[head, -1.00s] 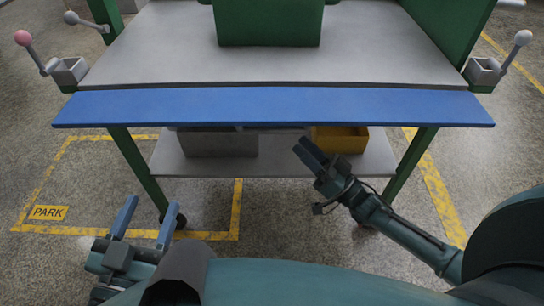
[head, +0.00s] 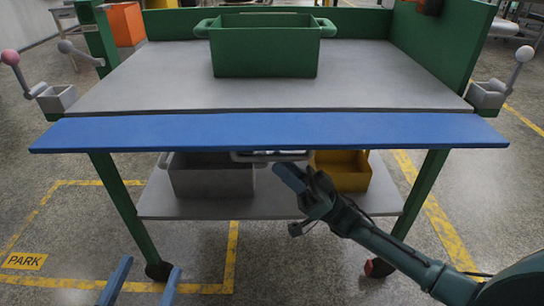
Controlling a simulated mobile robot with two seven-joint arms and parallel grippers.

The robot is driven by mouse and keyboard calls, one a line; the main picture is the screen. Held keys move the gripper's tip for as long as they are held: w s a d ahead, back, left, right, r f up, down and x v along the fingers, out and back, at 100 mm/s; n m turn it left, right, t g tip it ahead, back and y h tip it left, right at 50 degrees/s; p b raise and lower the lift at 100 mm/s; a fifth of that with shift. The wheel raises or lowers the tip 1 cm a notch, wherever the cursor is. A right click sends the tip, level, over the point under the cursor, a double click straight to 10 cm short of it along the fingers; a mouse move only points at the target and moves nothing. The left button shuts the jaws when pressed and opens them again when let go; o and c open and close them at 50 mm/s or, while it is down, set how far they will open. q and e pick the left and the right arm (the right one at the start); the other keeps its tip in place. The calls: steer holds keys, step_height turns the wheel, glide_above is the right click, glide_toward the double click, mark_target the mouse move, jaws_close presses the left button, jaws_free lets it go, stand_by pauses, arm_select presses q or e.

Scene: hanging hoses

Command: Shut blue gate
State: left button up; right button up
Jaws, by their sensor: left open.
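The blue gate (head: 270,132) is a long flat panel across the front edge of the cart's grey top shelf (head: 130,85). Its broad face shows and it does not stand up above the shelf. Grey latch blocks with levers sit at the shelf's corners, the left one (head: 56,97) with a pink knob, the right one (head: 487,94) with a grey knob. My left gripper (head: 148,268) is open and empty, low at the left, apart from the gate. My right gripper (head: 292,176) is just below the gate's middle in the picture; its finger gap is unclear.
A green crate (head: 265,52) stands on the top shelf. The lower shelf (head: 280,204) holds a grey bin (head: 212,178) and a yellow bin (head: 345,172). An orange box (head: 120,24) is behind at left. The floor in front is clear, with yellow lines.

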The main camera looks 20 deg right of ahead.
mark_target(272, 157)
steer(key=shift+x, duration=1.7)
steer(key=shift+f, duration=0.1)
jaws_close()
